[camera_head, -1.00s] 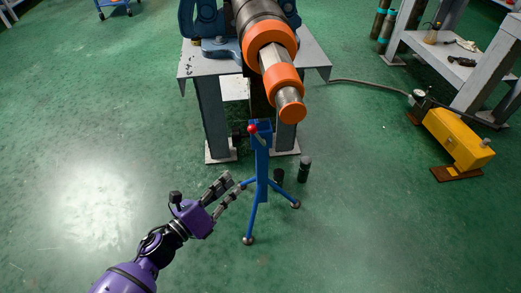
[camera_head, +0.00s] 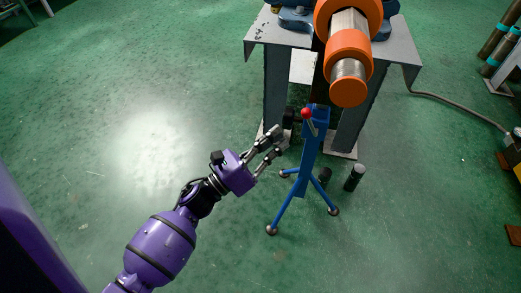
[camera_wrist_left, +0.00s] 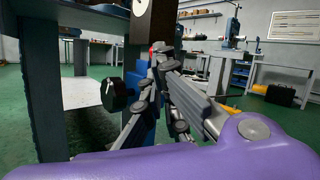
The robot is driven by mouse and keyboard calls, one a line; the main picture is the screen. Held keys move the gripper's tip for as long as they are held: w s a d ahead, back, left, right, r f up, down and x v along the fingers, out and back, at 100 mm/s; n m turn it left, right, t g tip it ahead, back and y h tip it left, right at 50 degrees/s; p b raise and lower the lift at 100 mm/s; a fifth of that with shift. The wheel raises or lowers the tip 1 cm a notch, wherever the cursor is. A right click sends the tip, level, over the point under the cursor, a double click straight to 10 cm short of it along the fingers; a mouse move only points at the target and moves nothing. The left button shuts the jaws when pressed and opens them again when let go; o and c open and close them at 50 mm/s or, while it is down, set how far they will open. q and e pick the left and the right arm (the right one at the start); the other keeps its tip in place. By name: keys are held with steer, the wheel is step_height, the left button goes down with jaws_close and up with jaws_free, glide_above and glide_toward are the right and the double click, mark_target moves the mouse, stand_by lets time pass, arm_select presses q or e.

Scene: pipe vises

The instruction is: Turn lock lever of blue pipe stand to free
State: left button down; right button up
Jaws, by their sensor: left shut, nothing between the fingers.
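The blue pipe stand (camera_head: 306,155) stands upright on its tripod legs in front of the steel table. Its lock lever, with a red ball knob (camera_head: 306,113), is near the top of the post. In the left wrist view, a bit of the red knob (camera_wrist_left: 152,50) shows behind my fingers, with the blue post partly hidden. My left gripper (camera_head: 278,140) is shut and empty, just left of the post and a little below the red knob, apart from it in the head view. It also fills the middle of the left wrist view (camera_wrist_left: 163,58). My right gripper is out of view.
A pipe with orange collars (camera_head: 348,52) juts from the table (camera_head: 270,38) above and behind the stand. A black knob (camera_wrist_left: 113,95) sits left of the post in the wrist view. Dark cylinders (camera_head: 354,177) stand right of the legs. The floor at left is clear.

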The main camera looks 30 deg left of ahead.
mark_target(309, 119)
arm_select(q)
steer(key=x, duration=0.6)
steer(key=shift+w+d, duration=0.1)
steer(key=shift+w, duration=0.05)
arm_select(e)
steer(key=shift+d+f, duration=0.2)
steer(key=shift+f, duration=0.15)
arm_select(q)
steer(key=shift+r, duration=0.25)
steer(key=d+m+g+p, duration=0.1)
steer(key=p, duration=0.2)
steer(key=d+r+m+g+p, duration=0.1)
steer(key=m+p, duration=0.1)
steer(key=p, duration=0.1)
steer(key=w+d+r+m+g+p, duration=0.1)
steer(key=p, duration=0.2)
steer(key=shift+d+r+g+y, duration=0.1)
steer(key=shift+r+g+y, duration=0.05)
steer(key=shift+g+y, duration=0.15)
steer(key=shift+m, duration=0.3)
steer(key=shift+d+f, duration=0.1)
steer(key=shift+f, duration=0.25)
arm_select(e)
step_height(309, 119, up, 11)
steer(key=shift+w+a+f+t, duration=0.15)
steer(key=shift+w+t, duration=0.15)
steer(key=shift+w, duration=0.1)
